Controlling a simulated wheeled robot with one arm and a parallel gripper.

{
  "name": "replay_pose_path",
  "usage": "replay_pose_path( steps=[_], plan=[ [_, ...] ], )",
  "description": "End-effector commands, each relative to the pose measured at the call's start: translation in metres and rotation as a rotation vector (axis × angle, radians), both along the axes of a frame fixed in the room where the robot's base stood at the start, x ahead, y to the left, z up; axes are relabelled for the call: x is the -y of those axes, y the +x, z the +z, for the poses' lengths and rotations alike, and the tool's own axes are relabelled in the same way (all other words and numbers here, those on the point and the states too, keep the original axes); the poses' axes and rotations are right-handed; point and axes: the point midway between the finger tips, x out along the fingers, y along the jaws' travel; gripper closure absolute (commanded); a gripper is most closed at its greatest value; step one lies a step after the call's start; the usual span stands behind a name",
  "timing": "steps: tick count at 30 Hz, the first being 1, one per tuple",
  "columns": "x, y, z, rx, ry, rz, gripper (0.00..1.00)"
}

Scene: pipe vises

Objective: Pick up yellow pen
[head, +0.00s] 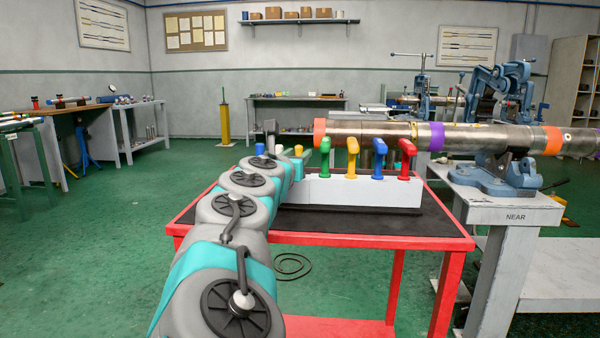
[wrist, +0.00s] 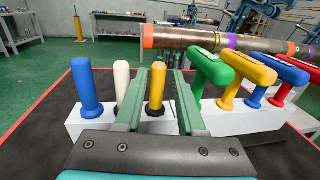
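The yellow pen (wrist: 156,88) stands upright in a white rack, with a dark ring at its base. Its top also shows in the head view (head: 298,149). In the wrist view my gripper (wrist: 160,74) is open, with one green finger on each side of the pen. I cannot tell whether either finger touches it. A white pen (wrist: 121,82) stands just left of my left finger, and a blue pen (wrist: 85,85) is further left. In the head view my arm hides most of my gripper and the rack's left end.
The white rack (head: 310,190) stands on a red table (head: 340,239) with a dark top. Green (wrist: 213,68), yellow (wrist: 243,70), blue (wrist: 270,76) and red (wrist: 292,80) handled pieces stand to the right. A metal pipe (head: 365,132) in a vise lies behind and above them.

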Motion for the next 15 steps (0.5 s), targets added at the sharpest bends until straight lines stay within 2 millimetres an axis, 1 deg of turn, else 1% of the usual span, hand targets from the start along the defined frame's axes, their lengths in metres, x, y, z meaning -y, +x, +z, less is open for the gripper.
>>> replay_pose_path(
  steps=[5, 12, 15],
  plan=[
    [0.003, 0.013, 0.0, -0.001, 0.001, -0.003, 0.62],
    [0.007, 0.042, -0.001, -0.003, 0.004, -0.004, 0.62],
    [0.009, 0.05, -0.001, -0.002, 0.004, -0.004, 0.62]
  ],
)
